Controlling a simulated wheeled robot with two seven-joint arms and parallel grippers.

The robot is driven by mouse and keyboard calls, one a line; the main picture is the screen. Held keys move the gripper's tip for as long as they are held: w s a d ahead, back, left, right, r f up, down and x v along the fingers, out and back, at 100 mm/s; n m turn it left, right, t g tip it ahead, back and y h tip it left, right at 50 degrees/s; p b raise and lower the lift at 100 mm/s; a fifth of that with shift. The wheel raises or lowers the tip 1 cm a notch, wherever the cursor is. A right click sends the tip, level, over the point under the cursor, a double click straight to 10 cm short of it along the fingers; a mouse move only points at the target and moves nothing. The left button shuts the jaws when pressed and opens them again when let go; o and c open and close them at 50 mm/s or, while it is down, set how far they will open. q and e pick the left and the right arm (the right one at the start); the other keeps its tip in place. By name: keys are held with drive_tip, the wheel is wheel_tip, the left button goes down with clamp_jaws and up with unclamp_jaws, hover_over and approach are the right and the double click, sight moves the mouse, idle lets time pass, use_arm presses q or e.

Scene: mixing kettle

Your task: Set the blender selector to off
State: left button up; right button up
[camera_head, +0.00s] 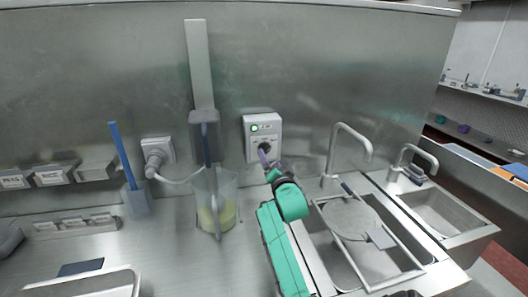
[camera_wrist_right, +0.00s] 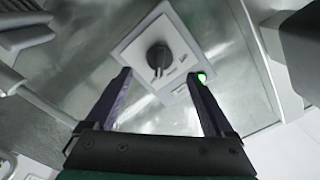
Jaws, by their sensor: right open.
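The blender selector panel (camera_head: 263,135) is a pale plate on the steel back wall with a lit green lamp (camera_head: 254,128) and a dark round knob (camera_head: 265,147). In the right wrist view the black selector knob (camera_wrist_right: 158,58) sits on its plate, with the green lamp (camera_wrist_right: 202,77) beside it. My right gripper (camera_head: 266,160) is open just in front of the panel. In the wrist view its two fingers (camera_wrist_right: 158,84) stand apart on either side of the lower part of the plate, with the knob beyond the tips. My left gripper is not in view.
The blender jug (camera_head: 228,212) with yellowish liquid stands left of my right arm, under an upright steel bracket (camera_head: 200,65). A plugged socket (camera_head: 156,152) is further left. A sink (camera_head: 350,262) with a tap (camera_head: 345,140) lies to the right.

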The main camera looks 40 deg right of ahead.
sight(266, 152)
drive_tip(key=b+x, duration=0.1)
drive_tip(key=x, duration=0.3)
drive_tip(key=shift+w+d+f+b, duration=0.1)
drive_tip(key=shift+w+f+b, duration=0.05)
drive_tip(key=shift+b, duration=0.25)
drive_tip(key=shift+w+d, duration=0.1)
drive_tip(key=shift+w, duration=0.1)
